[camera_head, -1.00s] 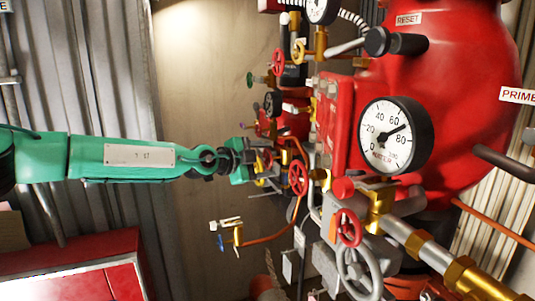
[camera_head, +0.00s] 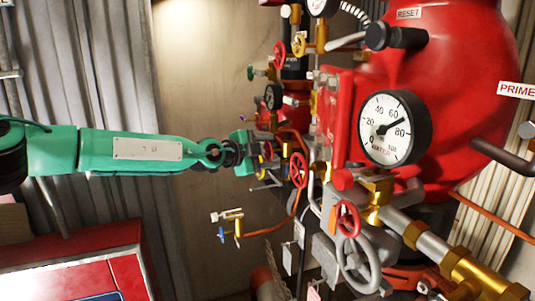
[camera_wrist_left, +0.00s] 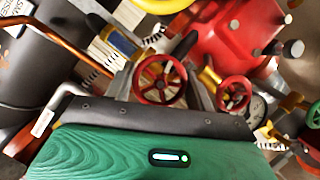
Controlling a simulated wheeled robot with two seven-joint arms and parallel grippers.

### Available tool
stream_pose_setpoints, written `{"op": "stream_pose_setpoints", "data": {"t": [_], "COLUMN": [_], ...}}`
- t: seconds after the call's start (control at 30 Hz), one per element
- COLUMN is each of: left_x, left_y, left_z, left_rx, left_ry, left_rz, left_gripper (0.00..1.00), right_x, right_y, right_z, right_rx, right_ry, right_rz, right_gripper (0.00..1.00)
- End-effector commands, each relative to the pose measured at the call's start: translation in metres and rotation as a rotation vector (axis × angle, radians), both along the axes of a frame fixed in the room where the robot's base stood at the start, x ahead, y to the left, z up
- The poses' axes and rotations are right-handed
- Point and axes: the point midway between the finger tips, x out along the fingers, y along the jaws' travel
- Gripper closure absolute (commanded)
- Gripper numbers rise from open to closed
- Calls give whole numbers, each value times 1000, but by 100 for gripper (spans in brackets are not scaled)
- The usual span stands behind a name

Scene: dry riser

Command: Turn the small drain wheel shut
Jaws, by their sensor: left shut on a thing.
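My left gripper (camera_head: 262,160) reaches in from the left and is at the valve cluster beside the red vessel. In the left wrist view a small red spoked wheel (camera_wrist_left: 160,80) sits centred between the grey fingers, and the gripper is shut on it. The fingertips are partly hidden behind the wheel and the gripper body. The head view does not clearly show this wheel, as the hand and pipes cover it. A second red wheel (camera_wrist_left: 234,94) is just right of it in the wrist view. My right gripper is not in view.
A red handwheel (camera_head: 298,170) and a copper pipe (camera_head: 290,215) are close right of the hand. A large gauge (camera_head: 396,128), another red wheel (camera_head: 347,218) and a grey wheel (camera_head: 358,264) are further right. A red cabinet (camera_head: 80,265) stands lower left.

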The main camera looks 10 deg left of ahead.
Motion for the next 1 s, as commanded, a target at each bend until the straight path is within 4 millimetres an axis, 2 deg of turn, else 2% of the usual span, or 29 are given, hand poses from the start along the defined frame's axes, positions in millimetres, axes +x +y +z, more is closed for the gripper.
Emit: {"op": "stream_pose_setpoints", "data": {"t": [0.6, 1.0], "left_x": [-1, -1], "left_y": [0, -1], "left_z": [-6, -4], "left_rx": [228, 317], "left_ry": [-337, -468], "left_rz": [-1, -3], "left_gripper": [67, 68], "right_x": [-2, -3], "right_y": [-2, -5], "right_z": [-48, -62], "right_rx": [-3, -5], "right_ry": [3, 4], "right_rz": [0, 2], "right_gripper": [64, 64]}}
